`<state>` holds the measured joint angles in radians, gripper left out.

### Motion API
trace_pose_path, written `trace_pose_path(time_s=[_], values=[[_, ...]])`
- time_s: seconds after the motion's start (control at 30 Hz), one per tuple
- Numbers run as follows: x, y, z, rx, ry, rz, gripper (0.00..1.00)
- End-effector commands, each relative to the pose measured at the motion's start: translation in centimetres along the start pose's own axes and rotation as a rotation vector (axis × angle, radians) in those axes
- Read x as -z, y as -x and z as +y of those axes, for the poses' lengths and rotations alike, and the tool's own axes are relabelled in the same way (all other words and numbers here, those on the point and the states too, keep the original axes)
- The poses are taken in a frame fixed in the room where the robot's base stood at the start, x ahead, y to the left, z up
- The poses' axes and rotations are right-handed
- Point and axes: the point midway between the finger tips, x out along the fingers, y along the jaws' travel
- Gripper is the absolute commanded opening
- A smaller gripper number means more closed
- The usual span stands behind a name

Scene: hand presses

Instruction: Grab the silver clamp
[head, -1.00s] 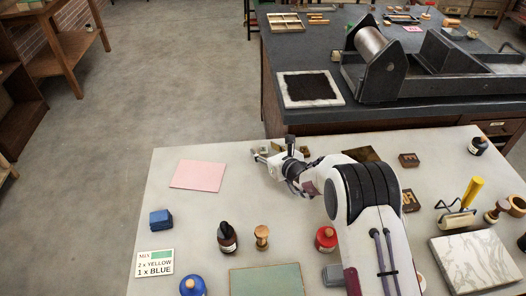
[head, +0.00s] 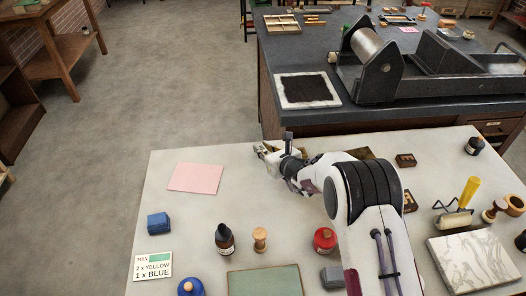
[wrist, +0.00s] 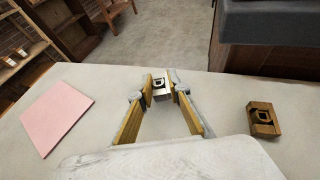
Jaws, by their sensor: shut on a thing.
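The silver clamp (wrist: 160,88) is a small metal block with a dark recess, near the far edge of the pale table in the wrist view. My gripper (wrist: 160,86) has its two yellow-padded fingers on either side of it, shut on it at the tips. In the head view my gripper (head: 265,151) is low at the table's far side, and its fingers mostly hide the clamp. I cannot tell whether the clamp still touches the table.
A similar brass-coloured block (wrist: 264,119) lies to the right in the wrist view. A pink sheet (head: 195,178) lies to the left. The dark press table (head: 300,122) stands beyond. Bottles and a blue block (head: 158,222) are nearer. The table between sheet and gripper is clear.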

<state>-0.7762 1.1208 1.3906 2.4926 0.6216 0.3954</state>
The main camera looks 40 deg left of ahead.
Motion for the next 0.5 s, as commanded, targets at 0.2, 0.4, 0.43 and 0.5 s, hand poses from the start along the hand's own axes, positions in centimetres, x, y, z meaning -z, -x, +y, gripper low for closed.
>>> trace_pose_path(time_s=[0.2,0.4,0.43,0.5], values=[[-2.7,1.1,0.0,0.0,0.001,-0.004,0.0],[-5.2,2.1,0.0,0.0,0.001,-0.004,0.0],[-5.5,2.2,0.0,0.0,0.001,-0.004,0.0],[-6.2,2.5,0.0,0.0,0.001,-0.002,0.0]])
